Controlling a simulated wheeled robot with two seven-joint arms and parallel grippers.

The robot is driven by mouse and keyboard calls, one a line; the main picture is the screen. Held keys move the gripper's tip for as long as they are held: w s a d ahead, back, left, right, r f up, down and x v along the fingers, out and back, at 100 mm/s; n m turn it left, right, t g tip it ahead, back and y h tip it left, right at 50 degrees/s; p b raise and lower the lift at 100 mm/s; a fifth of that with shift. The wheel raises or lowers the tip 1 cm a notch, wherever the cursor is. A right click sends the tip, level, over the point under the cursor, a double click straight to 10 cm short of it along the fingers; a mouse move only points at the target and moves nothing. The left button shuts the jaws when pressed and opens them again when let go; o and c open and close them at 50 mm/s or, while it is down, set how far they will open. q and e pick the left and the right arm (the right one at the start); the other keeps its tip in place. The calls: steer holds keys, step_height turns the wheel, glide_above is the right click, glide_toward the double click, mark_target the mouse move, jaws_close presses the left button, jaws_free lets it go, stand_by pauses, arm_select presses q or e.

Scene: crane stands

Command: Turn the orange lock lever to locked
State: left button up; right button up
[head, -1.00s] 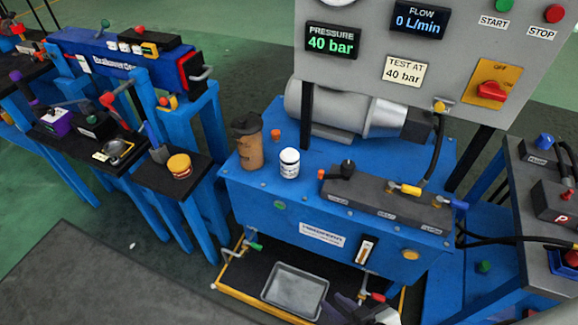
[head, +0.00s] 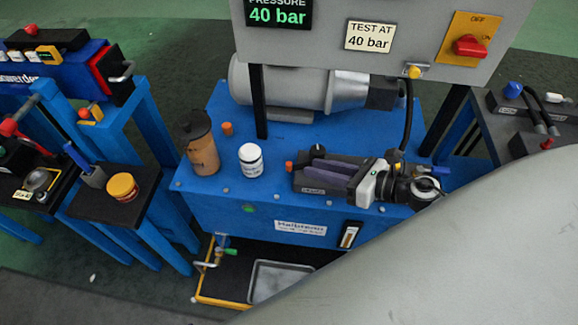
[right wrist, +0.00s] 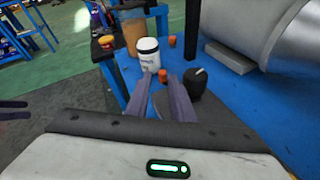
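A small orange piece, which I take to be the lock lever (head: 288,166), sits at the left end of the dark valve block (head: 311,190). It also shows in the right wrist view (right wrist: 162,76). My right gripper (head: 302,163) is over the block, its two purple-grey fingers pointing at the orange piece. In the right wrist view the fingertips (right wrist: 161,78) are apart, with the orange piece showing between them; I cannot tell whether they touch it. Two dark prongs at the left edge there look like my left gripper's fingers (right wrist: 12,112), apart and empty.
A black knob (right wrist: 196,82) stands close beside the right finger. A white bottle (head: 251,160), a brown cup (head: 203,150) and an orange cap (head: 226,128) stand on the blue bench (head: 290,135). A grey motor (head: 300,85) and gauge panel are behind. My arm hides the lower right.

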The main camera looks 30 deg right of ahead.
mark_target(289, 163)
steer(key=shift+d+f+n, duration=0.15)
steer(key=shift+d+n, duration=0.05)
steer(key=shift+n, duration=0.4)
steer(key=shift+d+f+n, duration=0.1)
steer(key=shift+d+n, duration=0.05)
steer(key=shift+n, duration=0.45)
steer(key=shift+w+d+f+n+g, duration=0.1)
steer(key=shift+n+g, duration=0.3)
steer(key=shift+w+f, duration=0.15)
steer(key=shift+w, duration=0.15)
steer(key=x, duration=0.8)
steer(key=shift+a+p, duration=0.25)
steer(key=shift+p, duration=0.05)
arm_select(q)
steer(key=shift+w+r, duration=0.45)
steer(key=shift+r, duration=0.05)
arm_select(e)
steer(key=shift+w+a+f, duration=0.3)
steer(key=shift+w+a, duration=0.05)
steer(key=shift+w, duration=0.15)
jaws_close()
